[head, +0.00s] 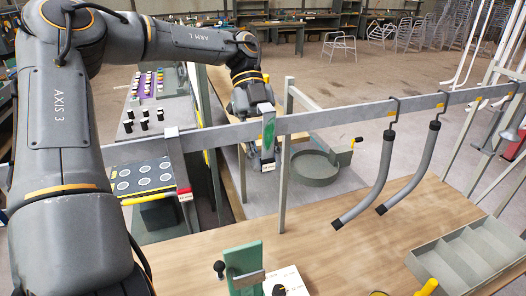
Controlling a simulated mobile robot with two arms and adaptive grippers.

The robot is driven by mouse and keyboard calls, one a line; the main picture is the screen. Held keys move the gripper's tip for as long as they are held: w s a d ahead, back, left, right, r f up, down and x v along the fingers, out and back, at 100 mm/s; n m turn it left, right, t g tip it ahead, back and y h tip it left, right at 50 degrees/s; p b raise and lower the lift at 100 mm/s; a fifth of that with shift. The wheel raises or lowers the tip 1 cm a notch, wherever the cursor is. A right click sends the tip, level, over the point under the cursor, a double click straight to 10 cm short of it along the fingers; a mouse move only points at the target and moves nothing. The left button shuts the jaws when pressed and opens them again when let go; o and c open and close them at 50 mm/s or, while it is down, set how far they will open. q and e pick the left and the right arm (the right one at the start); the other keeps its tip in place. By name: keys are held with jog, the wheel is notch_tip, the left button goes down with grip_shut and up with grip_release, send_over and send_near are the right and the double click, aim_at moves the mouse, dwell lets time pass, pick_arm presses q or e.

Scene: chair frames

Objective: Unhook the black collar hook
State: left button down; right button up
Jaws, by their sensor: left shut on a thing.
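My left gripper (267,150) is at the grey rail (330,117), left of the rail's middle. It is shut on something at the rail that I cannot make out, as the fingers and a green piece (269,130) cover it. Two grey curved tubes (372,188) (416,173) with black collars (389,135) (435,125) hang from black hooks (394,106) (443,101) on the rail, right of the gripper and apart from it. I cannot tell which hook the task names. My right gripper is not in view.
A grey compartment tray (428,262) stands at the right of the wooden bench (330,235). A green clamp stand (243,264) is at its front. A grey round basin (315,168) lies beyond the rail. A control panel (150,180) stands left. The bench middle is clear.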

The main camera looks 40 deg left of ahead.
pick_arm(q)
jog(key=shift+s+d, duration=0.35)
jog(key=shift+d, duration=0.3)
jog(key=shift+d+f, duration=0.1)
dwell(0.9)
jog(key=shift+s+d, duration=0.1)
jog(key=shift+s, duration=0.05)
jog(key=c, duration=1.1)
grip_release()
jog(key=shift+o, duration=0.4)
jog(key=shift+w+f, duration=0.1)
jog(key=shift+w, duration=0.1)
jog(key=shift+c, duration=0.7)
jog(key=shift+o, duration=0.7)
